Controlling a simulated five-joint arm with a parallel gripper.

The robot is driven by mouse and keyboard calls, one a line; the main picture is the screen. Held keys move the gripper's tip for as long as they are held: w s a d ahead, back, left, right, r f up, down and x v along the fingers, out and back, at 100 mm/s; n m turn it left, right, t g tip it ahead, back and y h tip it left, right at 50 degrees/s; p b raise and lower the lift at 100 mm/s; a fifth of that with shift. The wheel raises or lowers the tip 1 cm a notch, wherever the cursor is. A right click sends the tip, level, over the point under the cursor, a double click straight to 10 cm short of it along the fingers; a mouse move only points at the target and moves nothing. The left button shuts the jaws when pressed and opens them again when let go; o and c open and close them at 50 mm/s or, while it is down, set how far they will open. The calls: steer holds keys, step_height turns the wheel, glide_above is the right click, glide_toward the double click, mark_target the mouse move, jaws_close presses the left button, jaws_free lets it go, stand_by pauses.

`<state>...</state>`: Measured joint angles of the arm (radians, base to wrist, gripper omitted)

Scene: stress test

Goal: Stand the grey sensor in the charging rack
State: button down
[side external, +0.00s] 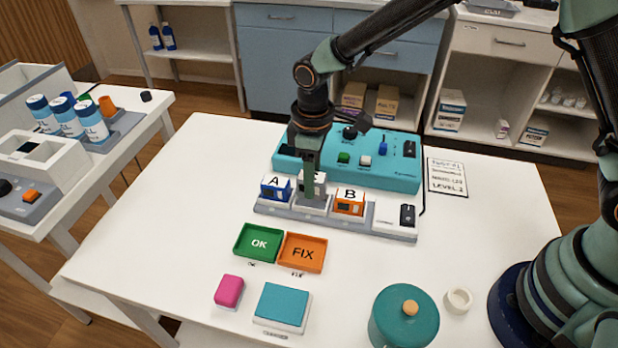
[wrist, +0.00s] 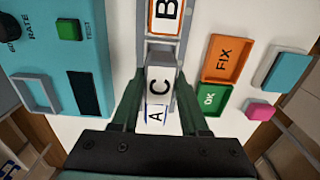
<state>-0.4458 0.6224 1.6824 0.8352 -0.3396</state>
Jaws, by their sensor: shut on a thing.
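The grey sensor marked C (wrist: 160,85) is between the two fingers of my gripper (wrist: 160,92) in the wrist view. In the side view my gripper (side external: 311,185) points down over the middle of the charging rack (side external: 378,230), and the sensor (side external: 320,181) is partly hidden behind a finger. It looks upright in line with its neighbours; I cannot tell whether it is fully seated. The blue sensor marked A (side external: 275,188) stands to its left, the orange sensor marked B (side external: 349,202) to its right. Both also show in the wrist view, A (wrist: 156,115) and B (wrist: 165,12).
A teal tester box (side external: 392,175) stands right behind the rack. In front are a green OK tray (side external: 258,243), an orange FIX tray (side external: 302,253), a pink block (side external: 229,291), a teal pad (side external: 282,305) and a teal lidded pot (side external: 404,318). The table's left is clear.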

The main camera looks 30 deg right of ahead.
steer(key=shift+f, duration=1.45)
steer(key=shift+f, duration=0.1)
steer(key=shift+c, duration=2.1)
jaws_free()
